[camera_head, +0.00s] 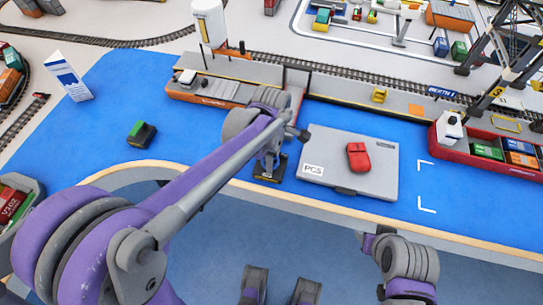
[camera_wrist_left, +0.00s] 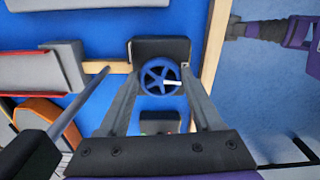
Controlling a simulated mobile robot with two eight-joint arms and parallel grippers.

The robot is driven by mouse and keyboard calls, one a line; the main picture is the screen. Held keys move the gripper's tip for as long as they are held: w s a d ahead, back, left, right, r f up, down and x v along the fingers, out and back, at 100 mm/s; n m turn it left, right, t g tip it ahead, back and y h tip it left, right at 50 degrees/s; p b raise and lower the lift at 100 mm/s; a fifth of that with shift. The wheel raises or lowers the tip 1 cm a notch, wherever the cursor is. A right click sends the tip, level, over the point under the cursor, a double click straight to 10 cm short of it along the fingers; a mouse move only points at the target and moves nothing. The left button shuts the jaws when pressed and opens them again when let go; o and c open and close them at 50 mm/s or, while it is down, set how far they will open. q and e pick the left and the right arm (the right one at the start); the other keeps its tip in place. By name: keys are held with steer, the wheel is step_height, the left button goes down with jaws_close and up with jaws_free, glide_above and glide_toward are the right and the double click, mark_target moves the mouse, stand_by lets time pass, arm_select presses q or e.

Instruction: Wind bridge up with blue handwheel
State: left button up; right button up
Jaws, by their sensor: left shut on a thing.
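The blue handwheel (camera_wrist_left: 160,77) shows in the left wrist view, a spoked wheel with a light handle, in front of a black block (camera_wrist_left: 160,48). My left gripper (camera_wrist_left: 158,80) is shut on it, one finger at each side of the wheel. In the head view my left gripper (camera_head: 268,165) stands over a dark base with yellow marks at the blue table's front edge and hides the wheel. My right arm (camera_head: 408,262) is at the lower right in the head view, clear of the table; its finger state is unclear. I cannot pick out the bridge with certainty.
A grey case (camera_head: 325,177) marked PCS, with a red device (camera_head: 358,157) on it, lies right of my left gripper. A green-topped device (camera_head: 141,133) is to the left. An orange ship (camera_head: 205,92) and a red ship (camera_head: 485,146) lie along the quay. Blue surface around the white corner marks is free.

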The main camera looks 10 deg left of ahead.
arm_select(q)
steer(key=m, duration=1)
steer(key=shift+s+m, duration=0.15)
steer(key=shift+m, duration=0.15)
steer(key=m, duration=0.5)
steer(key=shift+a, duration=0.15)
steer(key=m, duration=0.5)
steer(key=shift+a+m, duration=0.1)
steer(key=shift+m, duration=0.3)
steer(key=m, duration=0.5)
steer(key=shift+a+m, duration=0.1)
steer(key=shift+m, duration=0.2)
steer(key=m, duration=1)
steer(key=shift+w+m, duration=0.2)
steer(key=shift+m, duration=0.2)
steer(key=m, duration=0.4)
steer(key=shift+w+m, duration=0.1)
steer(key=shift+m, duration=0.6)
